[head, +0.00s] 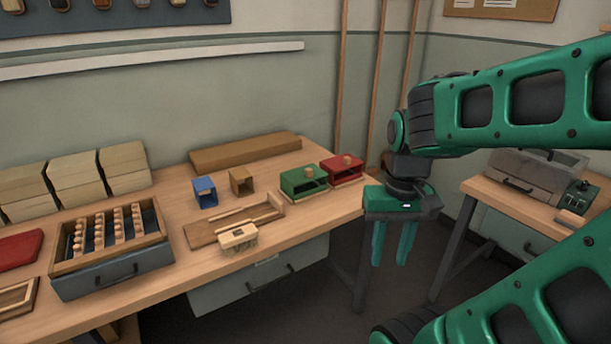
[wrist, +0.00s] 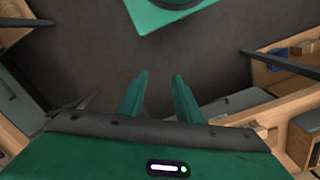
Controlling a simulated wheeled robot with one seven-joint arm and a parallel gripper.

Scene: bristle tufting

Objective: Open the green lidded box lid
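The green lidded box (head: 303,181) stands near the right end of the workbench in the head view. A small wooden knob sits on top of its lid, and the lid looks closed. My gripper (head: 391,260) hangs pointing down past the bench's right end, to the right of and apart from the box. Its two green fingers are spread with nothing between them. In the wrist view the open fingers (wrist: 158,88) show against the dark floor. The green box cannot be made out in the wrist view.
A red lidded box (head: 342,170) stands right beside the green one, on my gripper's side. A blue holder (head: 205,192), a brown holder (head: 241,181) and a wooden tray (head: 205,234) lie to the left. A second table (head: 520,207) stands at the right.

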